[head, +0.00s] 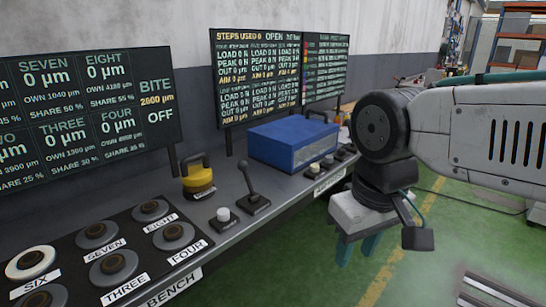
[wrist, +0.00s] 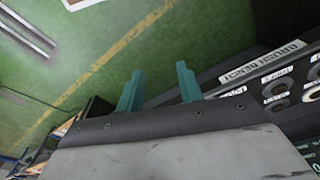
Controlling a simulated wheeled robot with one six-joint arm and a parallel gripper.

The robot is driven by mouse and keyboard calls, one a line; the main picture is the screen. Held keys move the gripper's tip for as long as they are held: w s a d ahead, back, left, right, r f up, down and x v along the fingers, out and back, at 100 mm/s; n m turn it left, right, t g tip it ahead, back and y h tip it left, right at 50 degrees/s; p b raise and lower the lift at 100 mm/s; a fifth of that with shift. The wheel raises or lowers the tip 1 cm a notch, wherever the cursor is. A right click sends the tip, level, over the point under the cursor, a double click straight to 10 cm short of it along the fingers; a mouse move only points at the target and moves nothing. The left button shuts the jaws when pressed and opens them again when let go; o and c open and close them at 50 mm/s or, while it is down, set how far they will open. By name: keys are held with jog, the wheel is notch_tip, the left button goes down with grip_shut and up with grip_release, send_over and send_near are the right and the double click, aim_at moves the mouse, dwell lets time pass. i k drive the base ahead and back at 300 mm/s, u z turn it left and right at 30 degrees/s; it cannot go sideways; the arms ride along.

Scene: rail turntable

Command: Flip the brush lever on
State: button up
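A black lever (head: 249,182) stands on a dark square base on the grey bench top, its stick leaning up and to the left in the head view. No label on the lever itself can be read. My gripper (head: 358,248) hangs out over the green floor, to the right of the bench and apart from the lever. In the wrist view its two teal fingers (wrist: 158,88) are spread with nothing between them. The lever is not seen in the wrist view. The bench's front label (wrist: 262,62) shows there, seemingly reading "BRUSH BENCH".
A white-topped button (head: 223,215) and a yellow padlock-like weight (head: 197,180) stand beside the lever. Numbered round pads (head: 110,268) fill the near bench. A blue box (head: 293,142) stands farther along, with small knobs (head: 315,170) before it. Screens line the back. The green floor (head: 320,270) is open.

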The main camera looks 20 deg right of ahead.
aim_at(242, 165)
jog(key=z, duration=0.35)
jog(key=i, duration=0.9)
jog(key=u, duration=0.55)
